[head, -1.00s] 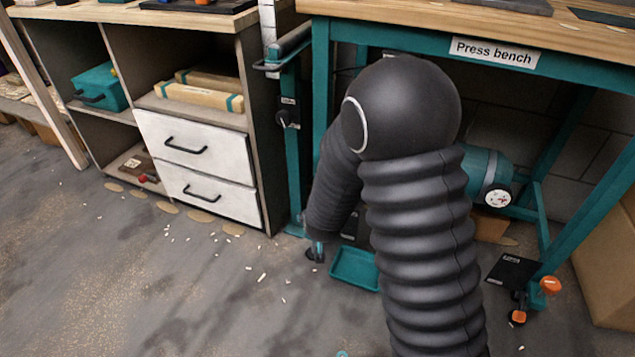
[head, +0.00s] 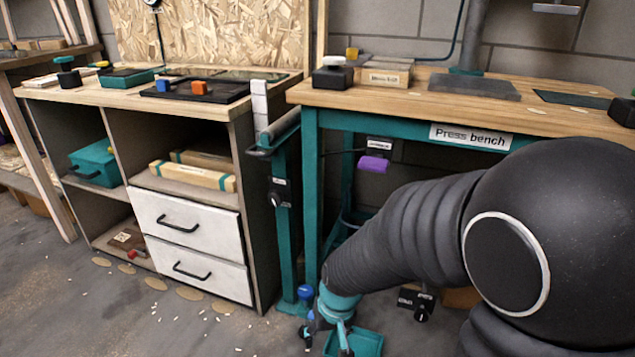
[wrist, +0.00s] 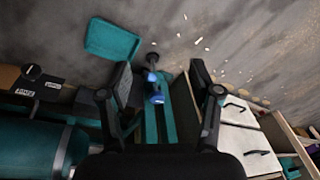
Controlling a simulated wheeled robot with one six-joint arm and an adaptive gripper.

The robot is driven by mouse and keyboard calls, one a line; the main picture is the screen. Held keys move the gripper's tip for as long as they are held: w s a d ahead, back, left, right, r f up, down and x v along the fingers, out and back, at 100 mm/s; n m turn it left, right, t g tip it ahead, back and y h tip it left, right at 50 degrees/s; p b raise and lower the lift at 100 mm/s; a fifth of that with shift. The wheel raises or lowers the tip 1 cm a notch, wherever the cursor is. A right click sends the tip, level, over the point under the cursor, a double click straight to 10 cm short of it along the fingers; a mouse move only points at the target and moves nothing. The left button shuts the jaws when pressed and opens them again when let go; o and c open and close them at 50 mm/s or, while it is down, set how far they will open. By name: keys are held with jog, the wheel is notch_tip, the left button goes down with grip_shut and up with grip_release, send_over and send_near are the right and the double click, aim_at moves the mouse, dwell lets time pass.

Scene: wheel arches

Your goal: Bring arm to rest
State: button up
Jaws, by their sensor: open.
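My black arm (head: 420,235) reaches from the lower right of the head view, bent at a large rounded joint, down to the front of the press bench. My gripper (wrist: 160,72) shows in the wrist view with its two black fingers spread apart. No object is held between them. Beyond the gap, a blue knob (wrist: 155,97) and the teal bench foot show near the floor. In the head view the teal wrist end of my arm (head: 338,303) hangs low beside the bench's left leg; the fingers are hard to make out there.
The press bench (head: 550,98) stands at the right, a shelf unit with white drawers (head: 195,222) at the left. A teal tray (wrist: 110,40) lies on the floor near my gripper. A teal cylinder (wrist: 35,150) is close at left in the wrist view. Open floor (head: 110,320) lies at front left.

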jog(key=s+d+r+t+p, duration=0.1)
jog(key=s+d+r, duration=0.3)
jog(key=r, duration=0.5)
jog(key=s+d+r+m+t+h+p, duration=0.1)
jog(key=s+d+r+p, duration=0.3)
jog(key=r, duration=0.6)
jog(key=s+d+r+m+t+p, duration=0.1)
jog(key=s+d+r, duration=0.3)
jog(key=r, duration=0.5)
jog(key=shift+d+r+t+h+p, duration=0.35)
jog(key=shift+d+t+p, duration=0.25)
jog(key=shift+d+p, duration=0.3)
